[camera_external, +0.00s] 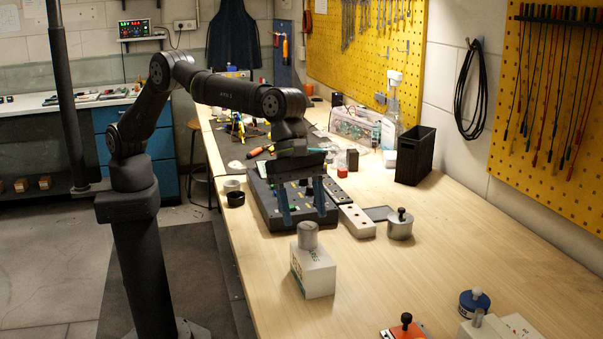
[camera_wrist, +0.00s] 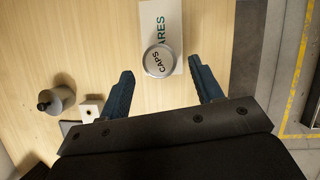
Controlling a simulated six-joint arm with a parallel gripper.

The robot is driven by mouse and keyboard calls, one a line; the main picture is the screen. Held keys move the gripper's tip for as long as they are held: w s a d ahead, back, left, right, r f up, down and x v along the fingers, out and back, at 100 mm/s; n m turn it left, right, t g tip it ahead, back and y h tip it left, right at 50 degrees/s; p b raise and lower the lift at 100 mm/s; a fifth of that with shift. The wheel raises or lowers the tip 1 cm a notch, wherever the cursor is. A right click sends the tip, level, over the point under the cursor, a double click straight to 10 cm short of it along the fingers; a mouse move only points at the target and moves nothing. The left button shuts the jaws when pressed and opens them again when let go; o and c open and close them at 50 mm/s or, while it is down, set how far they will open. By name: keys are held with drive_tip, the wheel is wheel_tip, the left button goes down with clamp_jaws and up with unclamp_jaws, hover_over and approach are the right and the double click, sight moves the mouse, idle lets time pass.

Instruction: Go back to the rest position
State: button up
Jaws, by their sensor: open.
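My gripper (camera_external: 303,203) is open and empty, its two blue fingers spread apart and pointing down. It hangs in front of and above the black tray of parts on the bench. In the wrist view the open fingers (camera_wrist: 164,88) show with a round metal tin marked CAPS (camera_wrist: 158,60) between and beyond them. The tin (camera_external: 307,235) sits on top of a white box (camera_external: 314,270), whose printed side also shows in the wrist view (camera_wrist: 160,18). I cannot tell the exact gap between fingers and tin.
A black tray (camera_external: 262,206) lies behind the gripper. A white block with holes (camera_external: 357,221) and a metal pot with a black knob (camera_external: 400,228) stand to its right. A black bin (camera_external: 415,155) is farther back. Bare wood (camera_external: 450,235) lies at the right.

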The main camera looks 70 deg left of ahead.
sight(306, 224)
drive_tip(key=x, duration=0.5)
drive_tip(key=shift+f, duration=0.2)
wheel_tip(306, 224, up, 3)
drive_tip(key=shift+a+f, duration=0.1)
drive_tip(key=shift+r, duration=0.6)
